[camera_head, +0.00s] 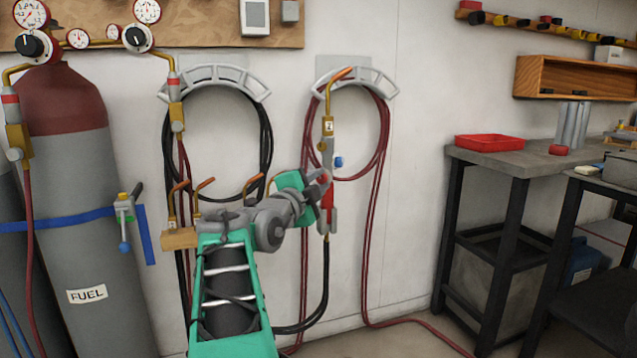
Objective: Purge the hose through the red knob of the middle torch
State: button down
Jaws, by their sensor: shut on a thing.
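My gripper (327,190) is shut on a torch (327,128), in front of the wall right of the picture's middle. The torch stands roughly upright, with a brass body, a small numbered tag that looks like "2", and a copper tip (340,76) bent to the upper right. A blue knob (338,162) sticks out on its right side. A red part (327,200) shows at the jaws; I cannot tell whether it is the red knob or the handle. Hoses (326,270) hang below it. The fingers partly hide the lower torch.
A wooden holder (180,239) with other torches' copper tips stands behind my arm on the left. Two hose hangers with coiled black hose (266,140) and red hose (384,140) are on the wall. A FUEL cylinder (75,190) stands left, a workbench (500,163) right.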

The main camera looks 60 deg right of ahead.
jog(key=c, duration=1.2)
grip_release()
jog(key=a+p, duration=0.1)
jog(key=a, duration=0.6)
jog(key=shift+a+f, duration=0.2)
jog(key=shift+a, duration=0.2)
jog(key=shift+s, duration=0.1)
